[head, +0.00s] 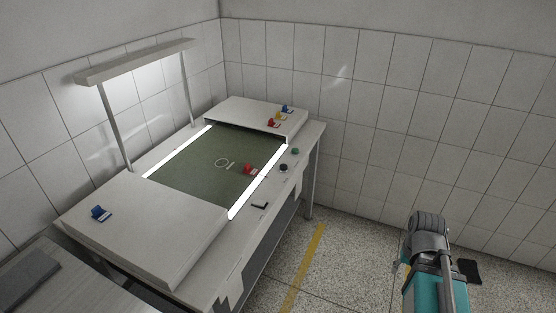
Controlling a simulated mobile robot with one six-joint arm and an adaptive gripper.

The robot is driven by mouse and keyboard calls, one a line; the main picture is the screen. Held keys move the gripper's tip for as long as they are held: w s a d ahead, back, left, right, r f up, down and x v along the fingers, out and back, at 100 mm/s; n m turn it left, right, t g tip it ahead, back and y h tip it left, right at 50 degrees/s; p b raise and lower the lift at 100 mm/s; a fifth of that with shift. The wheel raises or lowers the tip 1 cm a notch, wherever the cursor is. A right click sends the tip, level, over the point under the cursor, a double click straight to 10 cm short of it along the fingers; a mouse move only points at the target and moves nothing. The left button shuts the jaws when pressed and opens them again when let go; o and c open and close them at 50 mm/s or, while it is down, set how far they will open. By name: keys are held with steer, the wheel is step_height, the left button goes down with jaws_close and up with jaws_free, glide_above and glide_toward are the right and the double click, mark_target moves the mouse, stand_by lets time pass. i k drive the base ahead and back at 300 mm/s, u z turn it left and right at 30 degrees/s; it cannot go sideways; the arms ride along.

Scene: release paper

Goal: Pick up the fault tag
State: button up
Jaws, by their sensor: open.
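I cannot tell for sure which item is the fault tag. A small red piece with a pale tab (249,169) lies on the dark green surface of the workbench, near its right bright strip. More small coloured pieces sit on the raised white shelf at the back: a red one (272,122), a yellow one (278,115) and a blue one (286,109). Another blue piece (98,212) lies on the white front cover. My arm shows at the lower right, well apart from the bench. No gripper fingers show.
The green surface (190,178) also holds a pale ring (222,163). Round knobs (283,168) and a black handle (260,205) line the right edge. A lamp bar (140,62) on two posts stands over the left side. Floor between bench and arm is clear.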

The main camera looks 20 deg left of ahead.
mark_target(249, 170)
steer(key=z, duration=0.1)
steer(key=i, duration=0.75)
steer(key=u, duration=0.55)
steer(key=i, duration=0.75)
steer(key=u, duration=0.65)
